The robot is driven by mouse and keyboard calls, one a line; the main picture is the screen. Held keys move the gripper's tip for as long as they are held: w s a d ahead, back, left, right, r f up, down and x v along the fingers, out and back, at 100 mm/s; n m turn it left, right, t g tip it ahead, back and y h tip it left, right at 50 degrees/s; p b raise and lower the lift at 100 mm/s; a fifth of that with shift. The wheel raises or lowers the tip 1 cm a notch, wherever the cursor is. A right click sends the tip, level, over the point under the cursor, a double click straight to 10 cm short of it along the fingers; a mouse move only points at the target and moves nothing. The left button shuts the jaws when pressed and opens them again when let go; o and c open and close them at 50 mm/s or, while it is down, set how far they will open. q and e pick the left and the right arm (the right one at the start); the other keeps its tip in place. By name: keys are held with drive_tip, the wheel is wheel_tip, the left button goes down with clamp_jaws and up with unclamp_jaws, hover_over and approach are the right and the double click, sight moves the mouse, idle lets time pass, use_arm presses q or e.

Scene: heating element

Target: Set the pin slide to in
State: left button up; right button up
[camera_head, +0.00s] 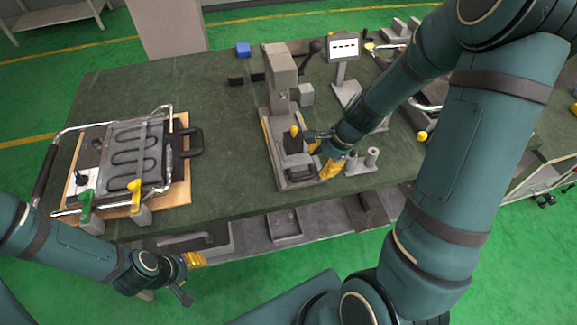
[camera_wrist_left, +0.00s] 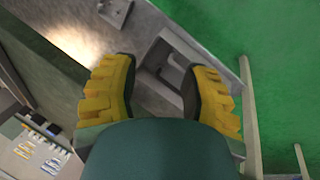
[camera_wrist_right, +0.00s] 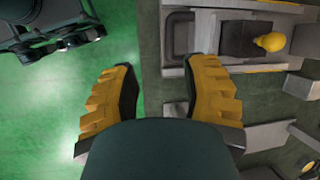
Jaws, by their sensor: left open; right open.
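A grey press-like fixture (camera_head: 279,125) stands on the green-topped bench. On its base sits a dark block (camera_head: 292,145) with a yellow knob (camera_head: 295,131), which looks like the pin slide. In the right wrist view the dark block (camera_wrist_right: 240,40) and yellow knob (camera_wrist_right: 270,42) lie right of the fingers. My right gripper (camera_head: 322,163) is open at the fixture's front right, beside a black handle-like part (camera_head: 300,172); I cannot tell if it touches. It also shows in the right wrist view (camera_wrist_right: 158,78). My left gripper (camera_wrist_left: 160,70) is open and empty, low at the bench's front edge.
A heating plate with a looped element (camera_head: 135,150) lies on a wooden board at left, with green (camera_head: 86,203) and yellow (camera_head: 135,192) clamp handles. Grey posts (camera_head: 371,157) stand right of the fixture. A small display (camera_head: 343,47) stands behind. Bench top between plate and fixture is clear.

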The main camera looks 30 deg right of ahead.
sight(299, 178)
drive_tip(key=shift+m, duration=0.7)
drive_tip(key=b+x, duration=0.1)
drive_tip(key=x, duration=0.2)
drive_tip(key=w+b+x, duration=0.1)
drive_tip(key=b+x, duration=0.1)
drive_tip(key=x, duration=0.2)
drive_tip(key=b+x, duration=0.2)
drive_tip(key=x, duration=0.1)
drive_tip(key=shift+w, duration=0.25)
use_arm(q)
drive_tip(key=shift+s+d+f+b, duration=0.1)
drive_tip(key=shift+s+f+b, duration=0.1)
drive_tip(key=shift+f, duration=0.75)
drive_tip(key=shift+s+a+f+b, duration=0.1)
drive_tip(key=shift+s+f, duration=0.05)
drive_tip(key=shift+f, duration=0.85)
drive_tip(key=shift+s+d+f+b, duration=0.1)
drive_tip(key=shift+s+f, duration=0.1)
drive_tip(key=shift+f, duration=0.75)
use_arm(e)
drive_tip(key=shift+w+a+f+t, duration=0.1)
drive_tip(key=shift+f+t, duration=0.05)
drive_tip(key=shift+f, duration=0.2)
drive_tip(key=shift+w+a+f+t, duration=0.1)
drive_tip(key=shift+w+f+t, duration=0.05)
drive_tip(key=shift+f, duration=0.15)
clamp_jaws()
